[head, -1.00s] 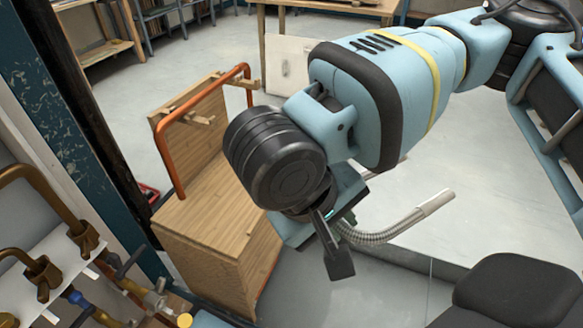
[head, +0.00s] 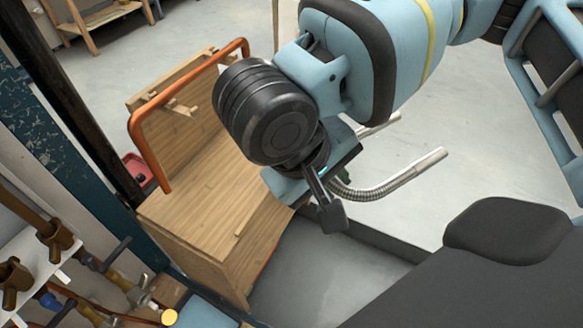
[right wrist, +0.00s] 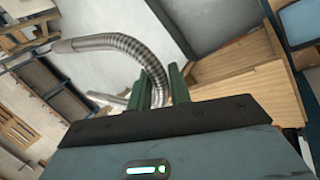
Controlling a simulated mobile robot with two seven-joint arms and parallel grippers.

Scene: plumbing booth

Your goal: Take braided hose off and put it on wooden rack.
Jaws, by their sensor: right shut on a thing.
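The braided hose (head: 385,188) is a ribbed silver hose with smooth metal ends. My right gripper (head: 336,195) is shut on it and holds it in the air, with one end reaching out to the right in the head view. In the right wrist view the hose (right wrist: 125,43) bends up and left from between the green fingers (right wrist: 157,90). The wooden rack (head: 205,205) stands left of the gripper, with a backboard and pegs. It also shows in the right wrist view (right wrist: 250,88). My left gripper is out of view.
A dark post (head: 75,110) stands left of the rack. Open grey floor lies behind it.

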